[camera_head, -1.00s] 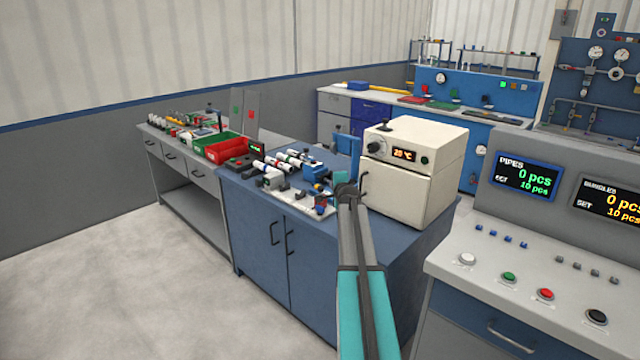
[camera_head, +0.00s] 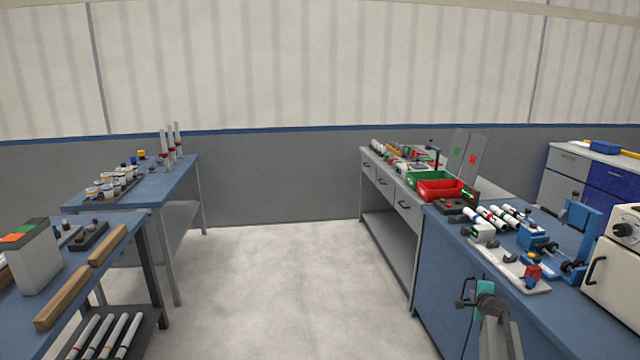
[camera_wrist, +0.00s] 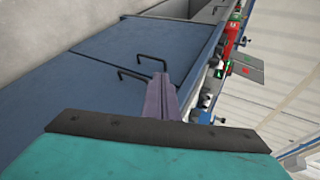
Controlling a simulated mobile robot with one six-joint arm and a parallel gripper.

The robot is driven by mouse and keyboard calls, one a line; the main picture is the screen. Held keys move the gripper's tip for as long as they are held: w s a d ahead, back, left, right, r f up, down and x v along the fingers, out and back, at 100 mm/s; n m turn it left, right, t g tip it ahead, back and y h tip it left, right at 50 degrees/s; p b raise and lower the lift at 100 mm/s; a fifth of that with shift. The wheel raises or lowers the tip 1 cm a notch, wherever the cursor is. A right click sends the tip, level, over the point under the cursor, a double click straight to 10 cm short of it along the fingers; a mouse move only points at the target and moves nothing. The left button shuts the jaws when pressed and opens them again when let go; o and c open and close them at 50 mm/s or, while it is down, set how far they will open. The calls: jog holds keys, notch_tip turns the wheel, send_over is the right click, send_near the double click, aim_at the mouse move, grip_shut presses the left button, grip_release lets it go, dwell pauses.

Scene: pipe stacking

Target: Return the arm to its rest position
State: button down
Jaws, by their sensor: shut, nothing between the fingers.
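My gripper (camera_wrist: 161,82) shows in the wrist view as two narrow purple-grey fingers pressed together, with nothing between them. Behind them are a dark bracket and a teal arm part. In the head view part of my arm (camera_head: 494,325) shows at the bottom right, in front of the blue cabinet (camera_head: 440,275). I cannot make out the fingertips there. In the wrist view the fingers stand out against the cabinet's blue front (camera_wrist: 90,95), apart from or touching it I cannot tell.
Several white pipes (camera_head: 492,215) and a blue fixture (camera_head: 570,240) lie on the cabinet, left of a cream oven (camera_head: 618,265). Red (camera_head: 440,190) and green bins stand on the grey bench behind. A blue table (camera_head: 165,190) stands left. Open floor (camera_head: 285,290) lies between.

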jog(key=s+a+f+n+g+y, duration=0.25)
jog(key=s+a+f, duration=0.45)
jog(key=a+f, duration=0.35)
jog(key=s+a+f+n+g+y, duration=0.1)
jog(key=s+a+f+n+g, duration=0.15)
jog(key=s+a+f, duration=0.65)
jog(key=s+a+f+n+g+y, duration=0.1)
jog(key=s+a+f+n+g, duration=0.3)
jog(key=a+f, duration=0.85)
jog(key=s+a+f+n+g, duration=0.1)
jog(key=s+a+f+n, duration=0.15)
jog(key=s, duration=0.55)
jog(key=s+a+f+n+g, duration=0.1)
jog(key=s+a, duration=0.3)
jog(key=s, duration=0.4)
jog(key=s+a+f+n+g, duration=0.1)
jog(key=s+a+f, duration=0.15)
jog(key=s, duration=0.55)
jog(key=s+d+r+n+g, duration=0.1)
jog(key=s+n, duration=0.3)
jog(key=s, duration=0.4)
jog(key=s+d+r+n+g+h, duration=0.1)
jog(key=s+n+g, duration=0.3)
jog(key=s, duration=0.4)
jog(key=shift+r, duration=0.9)
